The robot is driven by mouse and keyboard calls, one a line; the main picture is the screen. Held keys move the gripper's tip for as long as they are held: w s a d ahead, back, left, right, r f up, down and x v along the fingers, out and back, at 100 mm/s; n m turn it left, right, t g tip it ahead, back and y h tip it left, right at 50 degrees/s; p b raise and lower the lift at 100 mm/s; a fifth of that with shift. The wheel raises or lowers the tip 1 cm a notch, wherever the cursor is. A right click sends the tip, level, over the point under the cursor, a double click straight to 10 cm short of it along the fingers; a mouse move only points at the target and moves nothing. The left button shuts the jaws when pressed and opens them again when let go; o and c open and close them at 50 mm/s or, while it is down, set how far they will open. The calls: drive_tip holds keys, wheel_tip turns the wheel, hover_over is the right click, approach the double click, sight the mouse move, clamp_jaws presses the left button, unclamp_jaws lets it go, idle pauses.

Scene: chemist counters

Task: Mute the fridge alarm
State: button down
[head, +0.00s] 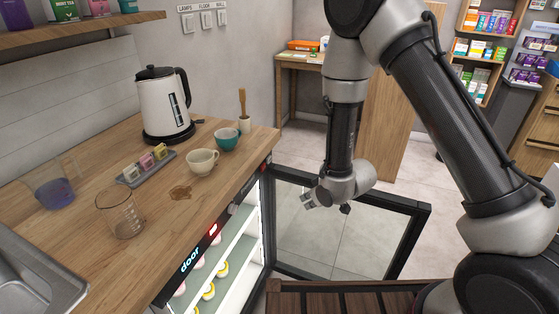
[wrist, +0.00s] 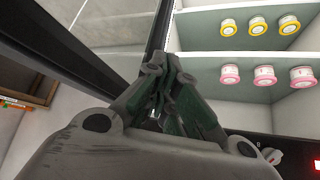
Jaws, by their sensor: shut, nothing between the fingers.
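The small fridge is under the wooden counter, its glass door (head: 410,240) swung wide open to the right. A black panel strip (head: 188,262) along the fridge top shows the lit word "door" and a red light (head: 213,229). In the wrist view the red light (wrist: 316,165) is at the lower right edge, with a small grey part (wrist: 268,156) beside it. My gripper (head: 309,200) is shut and empty, in front of the open fridge and apart from the panel. The wrist view shows its closed fingers (wrist: 170,70).
Fridge shelves (wrist: 210,75) hold several pink and yellow-banded containers. On the counter stand a kettle (head: 164,103), two cups, a beaker (head: 121,213), a jug (head: 52,187) and a grey tray (head: 147,168). A brown spill (head: 181,192) lies near the cream cup. Slatted wood (head: 340,297) is at the bottom.

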sight(263, 168)
drive_tip(key=w+a+r+t+y, duration=0.1)
drive_tip(key=w+a+r+t, duration=0.1)
drive_tip(key=w+r, duration=0.2)
drive_tip(key=shift+a+r+t+y, duration=0.15)
drive_tip(key=shift+r+t+y, duration=0.15)
drive_tip(key=shift+r+y, duration=0.15)
drive_tip(key=w+a, duration=0.3)
drive_tip(key=a, duration=0.5)
drive_tip(key=shift+a, duration=0.15)
drive_tip(key=shift+w+a, duration=0.1)
drive_tip(key=shift+a, duration=0.05)
idle(1.1)
drive_tip(key=shift+w+a, duration=0.1)
drive_tip(key=shift+a, duration=0.15)
drive_tip(key=shift+w+a, duration=0.2)
drive_tip(key=shift+a, duration=0.25)
idle(0.9)
drive_tip(key=shift+d, duration=0.1)
drive_tip(key=shift+s+d, duration=0.3)
drive_tip(key=shift+d, duration=0.4)
